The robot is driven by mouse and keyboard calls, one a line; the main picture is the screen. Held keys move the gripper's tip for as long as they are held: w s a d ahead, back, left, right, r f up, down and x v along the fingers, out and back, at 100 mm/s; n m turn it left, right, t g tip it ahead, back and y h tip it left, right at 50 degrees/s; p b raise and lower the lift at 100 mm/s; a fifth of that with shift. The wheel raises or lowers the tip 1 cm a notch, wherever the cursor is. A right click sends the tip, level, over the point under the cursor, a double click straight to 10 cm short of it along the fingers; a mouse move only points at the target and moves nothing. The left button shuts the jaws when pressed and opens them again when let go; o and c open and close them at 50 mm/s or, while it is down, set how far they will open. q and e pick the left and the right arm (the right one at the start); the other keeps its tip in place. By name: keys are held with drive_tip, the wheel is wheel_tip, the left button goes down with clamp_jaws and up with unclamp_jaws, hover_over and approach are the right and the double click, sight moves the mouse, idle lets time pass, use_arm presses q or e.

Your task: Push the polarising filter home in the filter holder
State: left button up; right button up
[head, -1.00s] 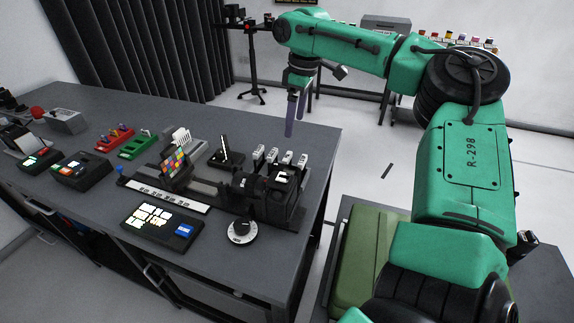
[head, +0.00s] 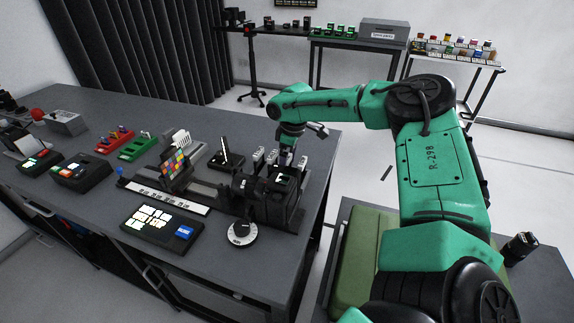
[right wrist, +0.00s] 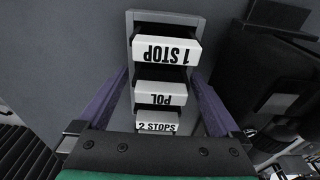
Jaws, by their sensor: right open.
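In the right wrist view the polarising filter (right wrist: 161,97) has a white tab marked POL. It stands in a row in the grey filter holder (right wrist: 168,15), between the 1 STOP filter (right wrist: 165,52) and the 2 STOPS filter (right wrist: 157,127). My right gripper (right wrist: 160,76) is open, with one purple finger on each side of the row. I cannot see it touching the POL tab. In the head view my right gripper (head: 286,158) is down among the white-tabbed filters and partly hides them. How deep the POL filter sits is unclear. My left gripper is out of view.
Beside the row stands a black device (head: 262,195) on the bench (head: 100,215). A colour chart (head: 176,166), a dial (head: 242,232) and a lit panel (head: 157,219) are to its left and front. The bench's right edge is close by.

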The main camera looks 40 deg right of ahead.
drive_tip(key=shift+r, duration=0.1)
drive_tip(key=c, duration=1.2)
